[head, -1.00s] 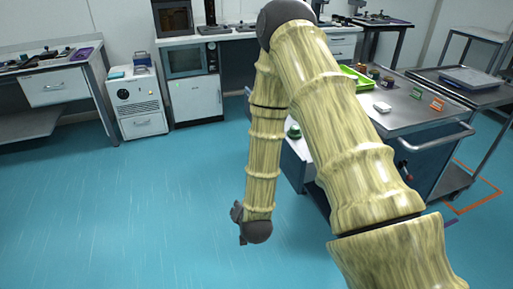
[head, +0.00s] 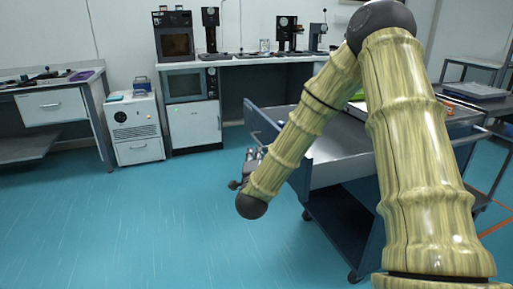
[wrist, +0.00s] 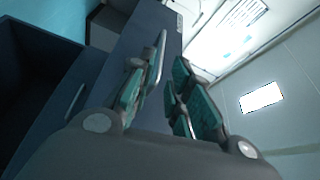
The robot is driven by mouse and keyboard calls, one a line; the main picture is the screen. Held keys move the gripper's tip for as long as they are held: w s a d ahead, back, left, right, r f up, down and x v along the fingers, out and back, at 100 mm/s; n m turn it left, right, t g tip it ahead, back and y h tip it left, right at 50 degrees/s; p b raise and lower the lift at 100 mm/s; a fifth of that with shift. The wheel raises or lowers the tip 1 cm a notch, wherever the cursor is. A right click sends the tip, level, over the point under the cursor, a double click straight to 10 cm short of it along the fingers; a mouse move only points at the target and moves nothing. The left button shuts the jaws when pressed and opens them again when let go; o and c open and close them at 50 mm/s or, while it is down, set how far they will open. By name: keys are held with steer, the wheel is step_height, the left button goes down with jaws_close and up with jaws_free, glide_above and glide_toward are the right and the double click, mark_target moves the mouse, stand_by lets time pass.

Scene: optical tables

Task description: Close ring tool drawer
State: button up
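A drawer with a grey interior (head: 338,140) looks pulled out to the left of the blue cart. Its blue front (head: 262,122) stands at the left end, with a bar handle on it. I take it as the ring tool drawer, though no label is readable. My forearm hides part of it, and its contents are not visible. My gripper (head: 252,160) is just left of and below the blue front; contact cannot be told.
A white cabinet (head: 195,127) and a bench with instruments stand at the back. A white wheeled unit (head: 135,130) and a table with a drawer (head: 53,105) stand at left. The blue floor (head: 150,225) at front left is clear. My upper arm covers much of the cart.

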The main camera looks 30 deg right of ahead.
mark_target(257, 140)
steer(key=b+x, duration=0.1)
steer(key=x, duration=0.9)
steer(key=shift+w+d+b, duration=0.15)
steer(key=shift+w+b, duration=0.05)
steer(key=shift+b, duration=0.2)
jaws_close()
